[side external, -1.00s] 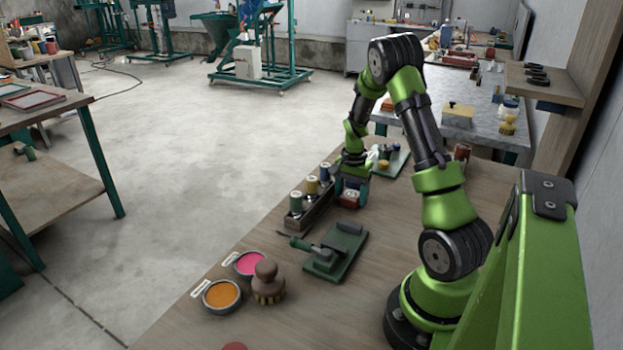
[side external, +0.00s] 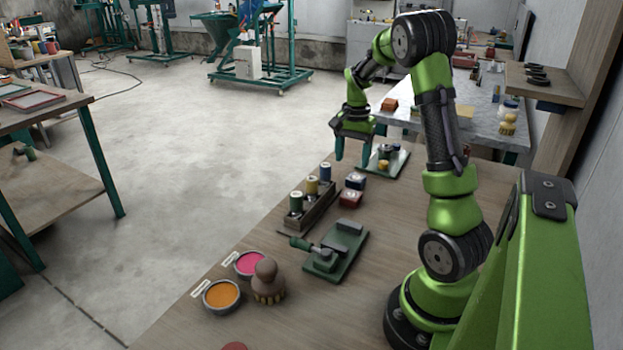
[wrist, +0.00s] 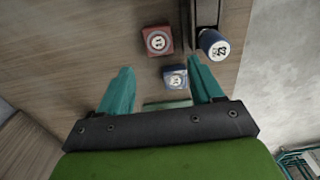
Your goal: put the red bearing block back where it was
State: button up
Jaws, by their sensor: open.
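The red bearing block (side external: 350,199) rests on the wooden bench, just in front of a blue block (side external: 355,182). Both have a round pale label on top.
A rack (side external: 318,210) with green, yellow and blue spools stands left of the blocks. A green clamp plate (side external: 345,250) lies in front. A green tray (side external: 396,164) with small items is behind right. Pink (side external: 250,263) and orange (side external: 221,295) bowls and a brush (side external: 267,284) stand nearer.

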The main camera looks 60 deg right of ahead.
jog(key=w+a+r+n+t, duration=0.1)
jog(key=a+r+n+t, duration=0.2)
jog(key=a, duration=0.5)
jog(key=w+a+r+n+t, duration=0.1)
jog(key=a+r+n, duration=0.2)
jog(key=a+r, duration=0.45)
jog(key=s+a+n+t+y, duration=0.1)
jog(key=s+a+n, duration=0.2)
jog(key=a, duration=0.5)
jog(key=s+a+n+t+y, duration=0.1)
jog(key=s+a+n, duration=0.3)
jog(key=a, duration=0.5)
jog(key=shift+s+a+r+n+t, duration=0.3)
jog(key=shift+r+n+t, duration=0.1)
jog(key=shift+t, duration=0.2)
